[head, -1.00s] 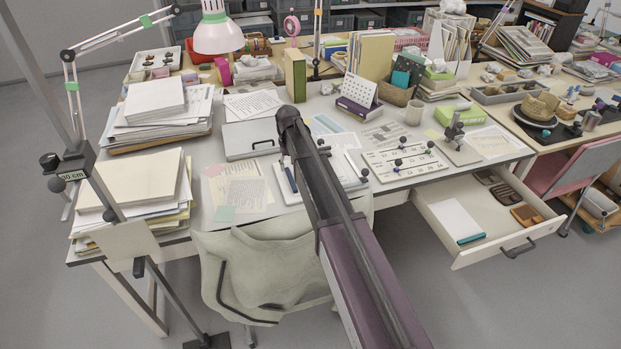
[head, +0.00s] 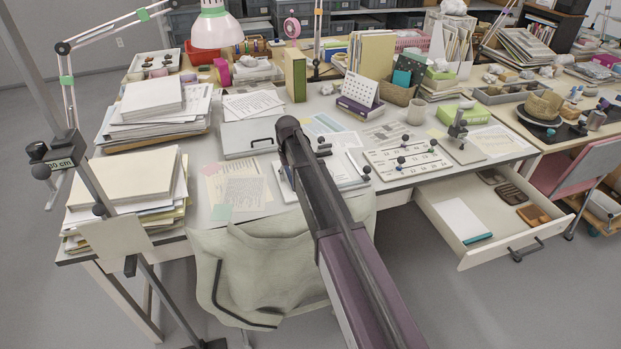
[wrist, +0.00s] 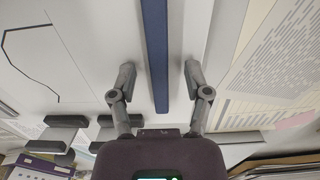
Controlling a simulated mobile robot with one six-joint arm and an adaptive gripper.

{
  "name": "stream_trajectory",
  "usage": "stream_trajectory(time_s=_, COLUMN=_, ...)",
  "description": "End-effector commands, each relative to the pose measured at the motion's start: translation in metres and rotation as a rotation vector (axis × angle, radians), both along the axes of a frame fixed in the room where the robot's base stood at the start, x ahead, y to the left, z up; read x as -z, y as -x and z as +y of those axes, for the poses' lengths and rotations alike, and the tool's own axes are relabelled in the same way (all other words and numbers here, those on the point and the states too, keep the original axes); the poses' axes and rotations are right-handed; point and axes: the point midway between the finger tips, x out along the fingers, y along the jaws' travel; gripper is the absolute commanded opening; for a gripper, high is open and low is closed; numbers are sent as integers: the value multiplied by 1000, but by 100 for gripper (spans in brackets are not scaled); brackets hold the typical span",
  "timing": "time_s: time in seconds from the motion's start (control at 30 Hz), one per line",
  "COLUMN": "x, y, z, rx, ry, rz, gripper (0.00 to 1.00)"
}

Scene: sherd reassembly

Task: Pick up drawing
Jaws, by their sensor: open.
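In the wrist view a white sheet with a dark angular outline drawn on it, the drawing (wrist: 85,55), lies at the left. My gripper (wrist: 158,78) is open, fingers apart, to the right of the outline. A long dark blue strip (wrist: 156,50) shows between the fingers; I see no contact with it, and cannot tell its height. In the head view my arm covers much of the desk's front middle. White sheets (head: 346,172) show to its right; the outline cannot be made out there. The gripper's fingers cannot be made out in the head view.
Printed pages (head: 240,190) lie left of my arm, with a grey flat box (head: 248,138) behind them. A board with dark knobs (head: 405,160) lies to the right. A chair (head: 255,265) stands at the front. An open drawer (head: 490,210) juts out at right.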

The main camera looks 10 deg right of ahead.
Motion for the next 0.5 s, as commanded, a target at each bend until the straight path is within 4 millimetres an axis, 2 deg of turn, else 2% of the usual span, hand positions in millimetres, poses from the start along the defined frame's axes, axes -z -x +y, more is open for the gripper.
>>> stream_trajectory(time_s=0.47, x=0, y=0, z=0, rx=0, ry=0, rz=0, gripper=63)
stream_trajectory(time_s=0.5, x=0, y=0, z=0, rx=0, ry=0, rz=0, gripper=57)
